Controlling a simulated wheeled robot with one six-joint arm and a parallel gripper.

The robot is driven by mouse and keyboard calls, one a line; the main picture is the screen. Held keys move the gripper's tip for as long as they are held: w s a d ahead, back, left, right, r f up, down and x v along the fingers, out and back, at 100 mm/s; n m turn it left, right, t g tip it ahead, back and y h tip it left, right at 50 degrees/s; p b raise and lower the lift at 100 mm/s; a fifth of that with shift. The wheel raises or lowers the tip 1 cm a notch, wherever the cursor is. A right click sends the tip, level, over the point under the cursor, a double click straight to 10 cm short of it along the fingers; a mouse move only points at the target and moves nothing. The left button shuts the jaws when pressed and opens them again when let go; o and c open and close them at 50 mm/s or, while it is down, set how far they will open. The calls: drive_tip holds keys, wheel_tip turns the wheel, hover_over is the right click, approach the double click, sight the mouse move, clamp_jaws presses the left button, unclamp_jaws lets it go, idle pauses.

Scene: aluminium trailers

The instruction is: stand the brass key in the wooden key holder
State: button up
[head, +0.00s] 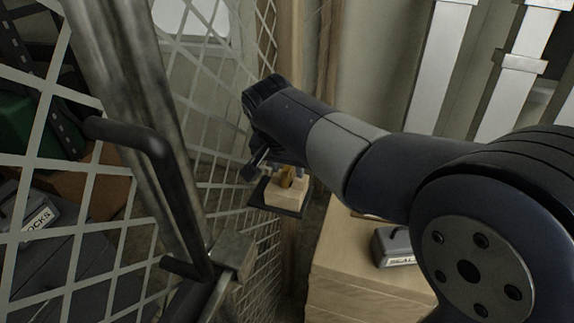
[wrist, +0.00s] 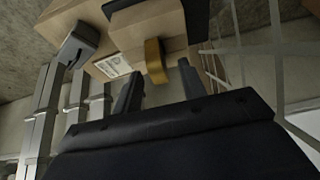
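The wooden key holder (head: 284,196) is a pale block on a dark plate (head: 263,205), just beyond the end of my arm in the head view. The brass key (head: 287,174) stands upright at the block's dark slot, its upper part showing. In the wrist view the key (wrist: 155,62) sticks out from the holder (wrist: 147,27) towards my gripper (wrist: 160,70). My gripper's fingers are apart, one on each side of the key, with gaps showing. In the head view my gripper (head: 277,164) is partly hidden by my wrist. The key's lower end is hidden.
A wire mesh door (head: 120,210) with a black handle (head: 150,145) fills the left. A wooden cabinet (head: 350,262) with a grey labelled box (head: 394,247) stands to the right, below my arm. Metal posts (head: 438,65) stand behind.

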drive_tip(key=v, duration=1.1)
drive_tip(key=shift+w+f, duration=0.1)
drive_tip(key=shift+f, duration=0.05)
drive_tip(key=x, duration=1.1)
drive_tip(key=shift+f, duration=0.1)
drive_tip(key=shift+r+p, duration=0.55)
drive_tip(key=shift+r, duration=0.3)
drive_tip(key=shift+r+p, duration=0.35)
drive_tip(key=shift+r, duration=0.15)
drive_tip(key=shift+f, duration=0.15)
